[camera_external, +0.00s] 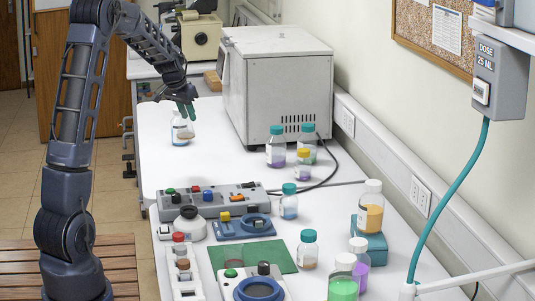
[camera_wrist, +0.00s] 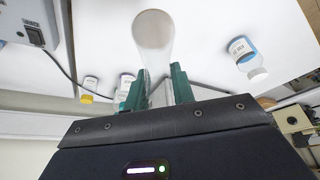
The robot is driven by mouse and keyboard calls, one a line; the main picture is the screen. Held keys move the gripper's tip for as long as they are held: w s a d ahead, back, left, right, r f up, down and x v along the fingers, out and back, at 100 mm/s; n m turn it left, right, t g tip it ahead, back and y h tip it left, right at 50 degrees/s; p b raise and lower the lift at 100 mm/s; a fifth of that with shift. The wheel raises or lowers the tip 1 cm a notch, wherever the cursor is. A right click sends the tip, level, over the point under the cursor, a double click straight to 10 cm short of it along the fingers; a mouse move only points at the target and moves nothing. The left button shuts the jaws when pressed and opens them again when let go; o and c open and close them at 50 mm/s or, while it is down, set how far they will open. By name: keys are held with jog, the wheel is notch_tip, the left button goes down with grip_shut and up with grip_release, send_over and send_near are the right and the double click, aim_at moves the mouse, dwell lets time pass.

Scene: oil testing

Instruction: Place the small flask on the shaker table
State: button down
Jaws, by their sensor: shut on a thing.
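My gripper (camera_wrist: 154,90) is shut on the small flask (camera_wrist: 154,32), a clear narrow piece with a pale round end pointing away from the wrist. Its teal fingers press on both sides. In the external view, my gripper (camera_external: 190,109) is low over the far part of the white bench. A clear bottle with brown content (camera_external: 182,133) shows just below it; I cannot tell there whether the flask overlaps it. I cannot tell which device is the shaker table; a blue device with a ring (camera_external: 243,225) stands mid-bench.
A large grey-white oven-like box (camera_external: 278,85) stands right of my gripper. A bottle with a blue band (camera_wrist: 248,58) stands near the flask in the wrist view. A grey button panel (camera_external: 208,201), several capped bottles and a black cable crowd the nearer bench. Bench left of the box is mostly clear.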

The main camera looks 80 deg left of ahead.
aim_at(181, 130)
notch_tip(181, 130, down, 14)
jog(key=shift+r, duration=0.2)
dwell(0.4)
jog(key=shift+f, duration=0.1)
jog(key=c, duration=1.2)
grip_release()
jog(key=shift+o, duration=0.2)
jog(key=v, duration=1.2)
